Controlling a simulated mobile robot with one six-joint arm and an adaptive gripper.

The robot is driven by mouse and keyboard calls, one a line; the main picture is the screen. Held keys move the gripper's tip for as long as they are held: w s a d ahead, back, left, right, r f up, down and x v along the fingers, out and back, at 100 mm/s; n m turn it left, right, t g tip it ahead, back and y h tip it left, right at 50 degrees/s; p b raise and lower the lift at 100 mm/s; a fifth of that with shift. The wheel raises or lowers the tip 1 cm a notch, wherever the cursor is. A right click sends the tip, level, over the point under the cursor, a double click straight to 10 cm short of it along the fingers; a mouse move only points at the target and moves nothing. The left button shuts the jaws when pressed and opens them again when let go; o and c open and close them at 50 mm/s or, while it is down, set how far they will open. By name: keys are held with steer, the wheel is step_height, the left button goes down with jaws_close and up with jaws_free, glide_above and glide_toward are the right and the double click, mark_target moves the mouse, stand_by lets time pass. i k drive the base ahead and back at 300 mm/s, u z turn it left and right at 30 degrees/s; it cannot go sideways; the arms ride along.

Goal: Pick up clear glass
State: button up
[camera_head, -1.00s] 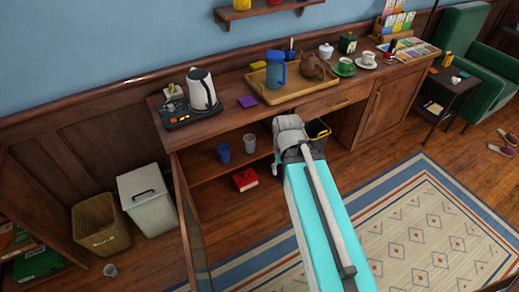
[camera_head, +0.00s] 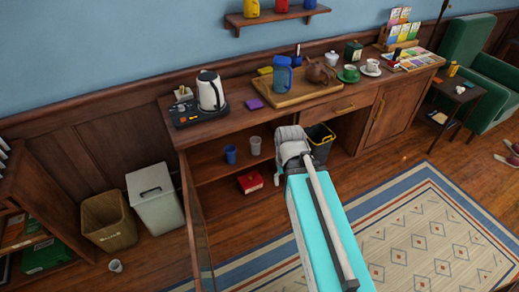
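A clear greyish glass (camera_head: 255,145) stands upright on the shelf inside the open cabinet, to the right of a blue cup (camera_head: 230,154). My gripper (camera_head: 278,177) is at the far end of my arm, in front of the cabinet opening and to the right of the glass in the picture. There is a visible gap between it and the glass. My own wrist hides most of the fingers, so their opening does not show.
A red box (camera_head: 250,182) lies on the lower cabinet shelf. The open cabinet door (camera_head: 197,230) stands out at the left. A dark bin (camera_head: 320,141) is close to my wrist. A small cup (camera_head: 115,265) lies on the floor. The rug (camera_head: 430,240) is clear.

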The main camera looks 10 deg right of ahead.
mark_target(255, 142)
steer(key=u, duration=0.1)
steer(key=i, duration=0.95)
steer(key=z, duration=0.05)
